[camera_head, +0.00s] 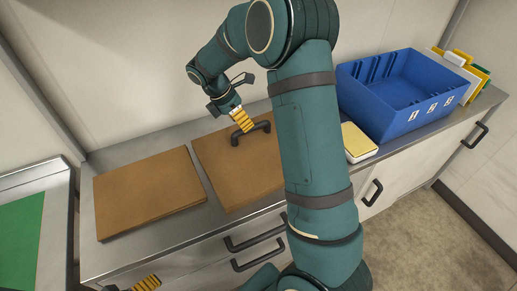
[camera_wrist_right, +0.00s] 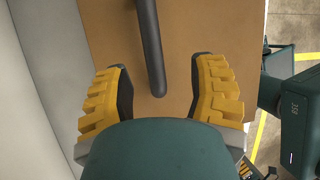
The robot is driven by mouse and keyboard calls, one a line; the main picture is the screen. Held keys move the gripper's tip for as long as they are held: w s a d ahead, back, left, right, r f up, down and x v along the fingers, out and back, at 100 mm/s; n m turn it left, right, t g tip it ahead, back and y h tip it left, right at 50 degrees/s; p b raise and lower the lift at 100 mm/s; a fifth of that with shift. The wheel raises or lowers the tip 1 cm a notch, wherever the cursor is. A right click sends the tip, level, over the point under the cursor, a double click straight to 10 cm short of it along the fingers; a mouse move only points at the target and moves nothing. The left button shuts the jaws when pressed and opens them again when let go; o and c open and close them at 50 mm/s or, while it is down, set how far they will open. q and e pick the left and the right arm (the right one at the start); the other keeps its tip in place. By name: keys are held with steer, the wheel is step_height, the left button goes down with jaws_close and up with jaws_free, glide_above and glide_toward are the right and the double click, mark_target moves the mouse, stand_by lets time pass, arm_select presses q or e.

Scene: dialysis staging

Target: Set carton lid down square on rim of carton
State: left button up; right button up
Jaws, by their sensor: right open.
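The carton lid (camera_head: 235,175) is a brown panel with a dark bar handle (camera_head: 262,127) on the steel counter, left of my upright arm. Its underside, and any rim beneath it, cannot be seen. A second flat brown panel (camera_head: 150,192), without a handle, lies to its left; I cannot tell whether it is the carton. My right gripper (camera_head: 243,120) is at the handle. In the right wrist view its yellow fingers (camera_wrist_right: 160,72) stand apart, with the handle (camera_wrist_right: 150,40) running between them, touching neither. My left gripper (camera_head: 147,284) shows only partly at the bottom edge.
A blue bin (camera_head: 400,115) stands on the counter (camera_head: 165,150) to the right, with a yellow-topped white box (camera_head: 357,141) in front of it. Yellow and white folders (camera_head: 465,68) stand at the far right. A wall rises behind. Drawer handles (camera_head: 255,235) stick out in front.

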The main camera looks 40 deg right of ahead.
mark_target(260, 146)
steer(key=shift+w+d+b+x, duration=0.15)
steer(key=shift+b+x, duration=0.15)
steer(key=shift+x, duration=0.6)
steer(key=shift+w+d+b+x, duration=0.1)
steer(key=shift+b+x, duration=0.2)
steer(key=shift+x, duration=0.6)
steer(key=shift+w+d+b+x, duration=0.15)
steer(key=shift+b+x, duration=0.15)
steer(key=shift+x, duration=0.6)
steer(key=shift+a, duration=0.1)
steer(key=shift+r, duration=0.1)
steer(key=shift+c, duration=0.5)
jaws_close()
